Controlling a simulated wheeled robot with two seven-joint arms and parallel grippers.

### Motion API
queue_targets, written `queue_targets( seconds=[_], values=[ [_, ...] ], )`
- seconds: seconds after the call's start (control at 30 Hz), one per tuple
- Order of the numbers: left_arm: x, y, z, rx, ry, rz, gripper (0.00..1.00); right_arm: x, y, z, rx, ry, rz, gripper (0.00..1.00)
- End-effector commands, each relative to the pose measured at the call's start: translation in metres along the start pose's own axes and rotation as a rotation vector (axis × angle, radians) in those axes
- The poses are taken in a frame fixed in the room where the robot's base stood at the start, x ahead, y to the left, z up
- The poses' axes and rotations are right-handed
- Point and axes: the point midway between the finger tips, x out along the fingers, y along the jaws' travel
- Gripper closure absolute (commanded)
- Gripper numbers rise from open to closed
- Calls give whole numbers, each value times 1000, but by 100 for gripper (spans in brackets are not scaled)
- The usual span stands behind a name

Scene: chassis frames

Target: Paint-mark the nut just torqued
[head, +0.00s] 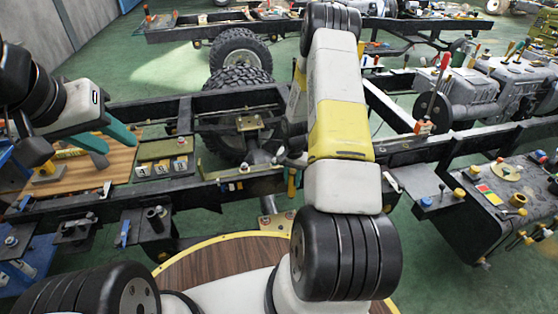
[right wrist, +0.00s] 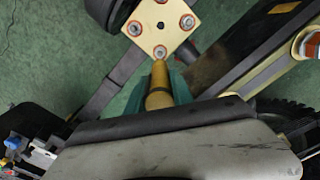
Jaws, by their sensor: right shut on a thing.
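A cream square plate (right wrist: 148,12) with several bolt heads or nuts shows at the top of the right wrist view. The near nut (right wrist: 160,52) is just beyond the marker's tip; I cannot tell whether they touch. Two other nuts (right wrist: 134,28) have orange-red around them. My right gripper (right wrist: 157,98), with teal fingers, is shut on a yellow paint marker (right wrist: 158,82) pointing at the plate. In the head view the plate (head: 277,228) is low at centre, and my right arm hides most of that gripper. My left gripper (head: 120,153) is open and empty over the wooden board.
The wooden board (head: 118,168) lies on the black chassis frame (head: 60,207) at the left. A large tyre (head: 240,80) stands behind.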

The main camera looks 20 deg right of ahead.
Motion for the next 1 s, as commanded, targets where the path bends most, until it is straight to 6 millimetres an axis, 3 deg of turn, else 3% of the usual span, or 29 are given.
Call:
queue_targets(
  seconds=[0.6,1.0],
  values=[
    [0,0,0,0,0,0,64,64,0,1,-5,-1,1,100],
    [0,0,0,0,0,0,64,74,0,0,-5,1,0,100]
  ],
)
